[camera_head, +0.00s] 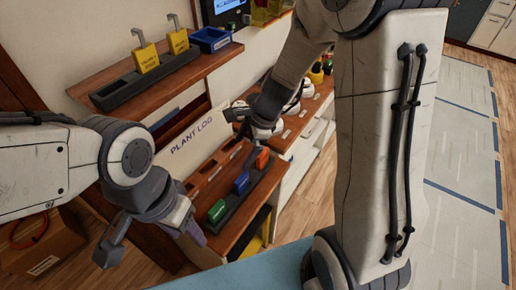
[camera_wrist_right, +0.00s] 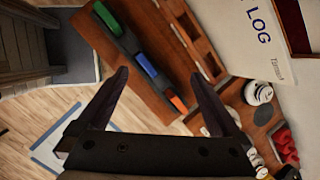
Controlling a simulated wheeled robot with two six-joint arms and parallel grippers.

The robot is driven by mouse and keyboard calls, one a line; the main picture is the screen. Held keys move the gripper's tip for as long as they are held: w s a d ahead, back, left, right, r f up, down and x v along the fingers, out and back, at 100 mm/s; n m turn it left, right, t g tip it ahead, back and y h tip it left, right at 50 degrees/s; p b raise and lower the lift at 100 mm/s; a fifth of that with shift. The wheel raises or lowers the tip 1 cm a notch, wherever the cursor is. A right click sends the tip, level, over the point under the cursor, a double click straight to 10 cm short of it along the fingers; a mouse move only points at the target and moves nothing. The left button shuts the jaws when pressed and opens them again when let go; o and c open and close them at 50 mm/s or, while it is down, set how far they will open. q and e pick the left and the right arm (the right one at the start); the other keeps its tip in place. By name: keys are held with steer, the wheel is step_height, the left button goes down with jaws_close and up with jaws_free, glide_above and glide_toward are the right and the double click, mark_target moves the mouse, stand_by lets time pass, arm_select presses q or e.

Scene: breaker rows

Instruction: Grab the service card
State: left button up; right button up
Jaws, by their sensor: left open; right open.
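A dark rack (camera_head: 225,212) on a wooden shelf holds a green card (camera_head: 217,211), a blue card (camera_head: 240,183) and an orange card (camera_head: 262,160). I cannot read which of them is the service card. The right wrist view shows the green (camera_wrist_right: 107,18), blue (camera_wrist_right: 146,64) and orange (camera_wrist_right: 178,103) cards too. My right gripper (camera_head: 243,135) is open and empty above the rack, near the orange end. In its wrist view the blue and orange cards appear between its fingertips (camera_wrist_right: 160,76). My left gripper (camera_head: 150,240) is open and empty, left of the rack.
A white PLANT LOG sheet (camera_head: 192,138) stands behind the rack. An upper shelf (camera_head: 125,72) carries yellow tags (camera_head: 146,57) in a dark holder and a blue bin (camera_head: 210,39). Round knobs and red items (camera_wrist_right: 285,142) sit right of the rack. Open floor (camera_head: 465,150) lies at right.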

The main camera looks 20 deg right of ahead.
mark_target(265, 153)
steer(key=w+d+f+m, duration=0.2)
steer(key=d+f+m, duration=0.1)
steer(key=w+d+f+m+b, duration=0.1)
steer(key=d+f+m, duration=0.2)
steer(key=w+d+f+m+t+h, duration=0.1)
steer(key=w+d+f+m, duration=0.1)
steer(key=d+f+m, duration=0.1)
steer(key=shift+w+d+f+m, duration=0.2)
steer(key=shift+w+d+m, duration=0.05)
steer(key=shift+w+m, duration=0.1)
steer(key=shift+b+x, duration=0.9)
steer(key=shift+x, duration=1.9)
steer(key=shift+w+a+r, duration=0.1)
steer(key=shift+w, duration=0.05)
steer(key=c, duration=1.3)
